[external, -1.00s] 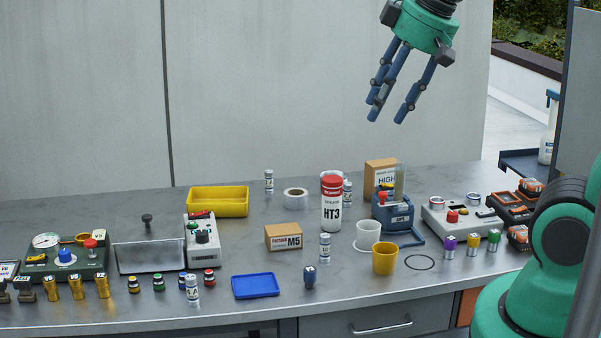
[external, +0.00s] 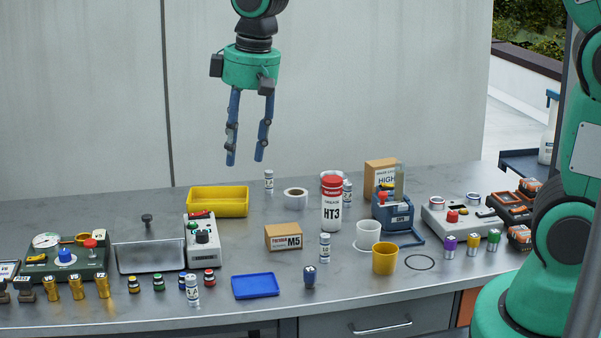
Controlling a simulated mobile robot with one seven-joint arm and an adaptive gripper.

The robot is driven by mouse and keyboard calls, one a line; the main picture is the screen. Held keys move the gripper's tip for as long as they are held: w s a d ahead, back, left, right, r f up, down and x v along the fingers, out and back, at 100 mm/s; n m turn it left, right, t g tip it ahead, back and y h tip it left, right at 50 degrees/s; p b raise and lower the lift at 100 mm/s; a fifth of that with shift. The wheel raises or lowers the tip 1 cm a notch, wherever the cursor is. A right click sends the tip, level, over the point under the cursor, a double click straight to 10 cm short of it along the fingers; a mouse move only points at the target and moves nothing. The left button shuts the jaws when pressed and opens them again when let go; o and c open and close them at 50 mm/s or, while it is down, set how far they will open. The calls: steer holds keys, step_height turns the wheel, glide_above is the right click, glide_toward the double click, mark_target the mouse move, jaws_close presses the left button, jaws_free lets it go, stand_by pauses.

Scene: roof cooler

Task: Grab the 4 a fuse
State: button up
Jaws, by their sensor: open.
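Several small white-and-grey labelled cylinders that look like fuses stand on the bench. One fuse (external: 269,181) is at the back, right of the yellow tray. Another fuse (external: 347,194) stands just behind and right of the HT3 canister. A third fuse (external: 325,247) stands in front of that canister, and another fuse (external: 193,291) is at the front left. Their ratings are too small to read surely, so I cannot tell which is the 4 A one. My gripper (external: 245,158) is open and empty, pointing down in the air, above the yellow tray in the picture.
The yellow tray (external: 218,213), a tape roll (external: 295,199), the tall HT3 canister (external: 331,208) and the M5 box (external: 283,237) fill the middle. A blue tray (external: 256,286) and yellow cup (external: 384,260) are in front. Instruments crowd both ends. Bare bench shows around the M5 box.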

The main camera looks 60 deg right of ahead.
steer(key=g, duration=0.2)
glide_above(195, 272)
step_height(195, 272, down, 16)
steer(key=shift+n, duration=0.3)
steer(key=shift+f+b, duration=0.5)
steer(key=shift+f, duration=3.8)
steer(key=shift+f+b, duration=0.55)
steer(key=shift+f, duration=2.05)
steer(key=shift+c, duration=0.3)
jaws_close()
